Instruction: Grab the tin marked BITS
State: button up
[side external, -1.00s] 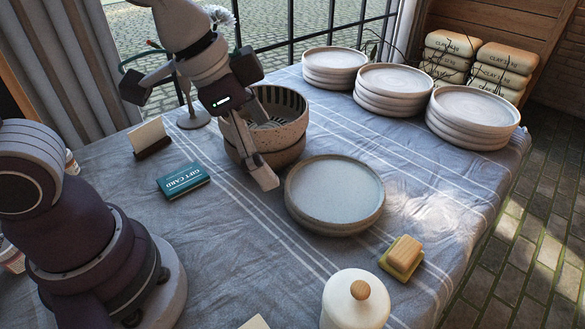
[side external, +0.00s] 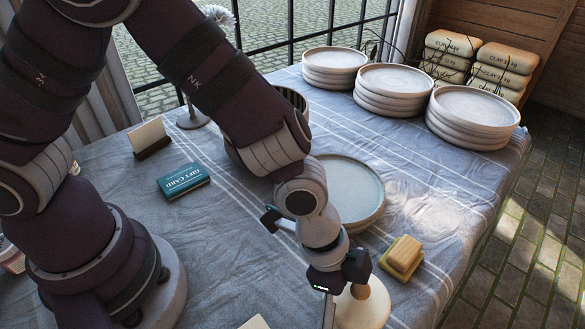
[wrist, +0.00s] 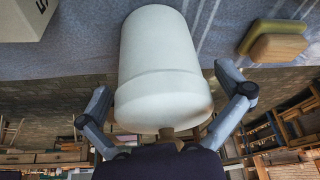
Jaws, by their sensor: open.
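A white lidded canister (side external: 370,310) with a round wooden knob stands near the front of the table. In the wrist view the canister (wrist: 160,50) fills the middle, with its knob (wrist: 167,134) towards me. My gripper (wrist: 165,92) is open, one finger on each side of the canister's lid end. I cannot tell whether the fingers touch it. In the side view my gripper (side external: 340,280) is over the canister and hides part of the lid. No BITS marking is readable on any visible face, so I cannot confirm which thing bears it.
A yellow sponge-like block (side external: 402,257) lies right of my gripper. A plate (side external: 360,180) and a bowl (side external: 290,97) sit behind, partly covered by my arm. A gift card box (side external: 183,180) lies left. A pale box (wrist: 25,18) with partial lettering is beside the canister.

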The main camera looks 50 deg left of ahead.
jog(key=shift+f, duration=0.1)
jog(key=shift+c, duration=0.4)
jog(key=c, duration=1.1)
